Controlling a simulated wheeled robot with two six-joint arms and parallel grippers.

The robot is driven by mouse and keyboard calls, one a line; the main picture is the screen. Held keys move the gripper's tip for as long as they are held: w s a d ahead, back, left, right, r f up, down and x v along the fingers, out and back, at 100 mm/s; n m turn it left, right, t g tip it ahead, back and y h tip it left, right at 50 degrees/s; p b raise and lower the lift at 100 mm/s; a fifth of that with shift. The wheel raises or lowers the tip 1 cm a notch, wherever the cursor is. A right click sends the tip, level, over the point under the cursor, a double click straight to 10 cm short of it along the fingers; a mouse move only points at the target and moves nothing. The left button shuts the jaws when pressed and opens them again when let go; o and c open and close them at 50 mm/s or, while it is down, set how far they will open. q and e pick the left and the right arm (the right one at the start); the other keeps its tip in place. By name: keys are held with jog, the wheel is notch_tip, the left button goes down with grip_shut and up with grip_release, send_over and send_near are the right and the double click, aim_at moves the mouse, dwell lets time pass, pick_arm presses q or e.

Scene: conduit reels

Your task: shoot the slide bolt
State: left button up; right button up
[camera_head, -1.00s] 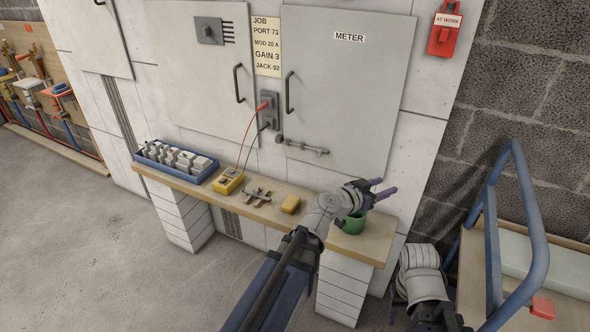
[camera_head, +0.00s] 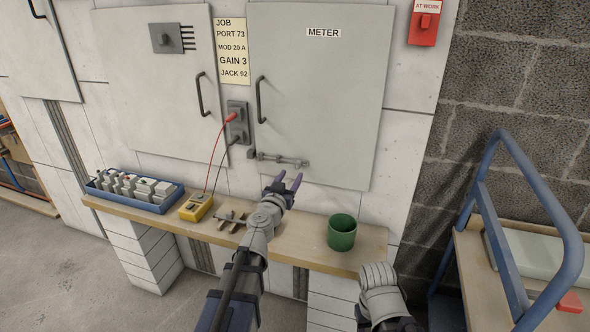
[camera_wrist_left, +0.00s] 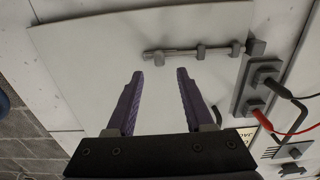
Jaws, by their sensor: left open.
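The grey slide bolt (camera_head: 284,160) is mounted low on the METER door (camera_head: 318,90), its rod lying roughly level through small brackets. A block-like keeper (camera_head: 250,154) sits at its left end, beside the door edge. In the left wrist view the bolt (camera_wrist_left: 180,51) lies beyond my fingertips, with the keeper (camera_wrist_left: 256,47) at its right; I cannot tell whether the rod enters it. My left gripper (camera_head: 287,181) is open and empty, just below the bolt and apart from it. Its purple fingers (camera_wrist_left: 158,76) point toward the bolt. My right gripper is not visible; only part of that arm shows.
The wooden shelf (camera_head: 300,245) below holds a green cup (camera_head: 342,232), a yellow meter (camera_head: 196,207) and a blue tray (camera_head: 135,190). Red and black leads run to a socket (camera_head: 237,122) left of the bolt. A blue-railed cart (camera_head: 490,240) stands at right.

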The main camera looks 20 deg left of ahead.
aim_at(297, 166)
pick_arm(q)
jog(key=w, duration=0.6)
jog(key=shift+d, duration=0.15)
jog(key=shift+s, duration=0.1)
grip_shut()
dwell(1.1)
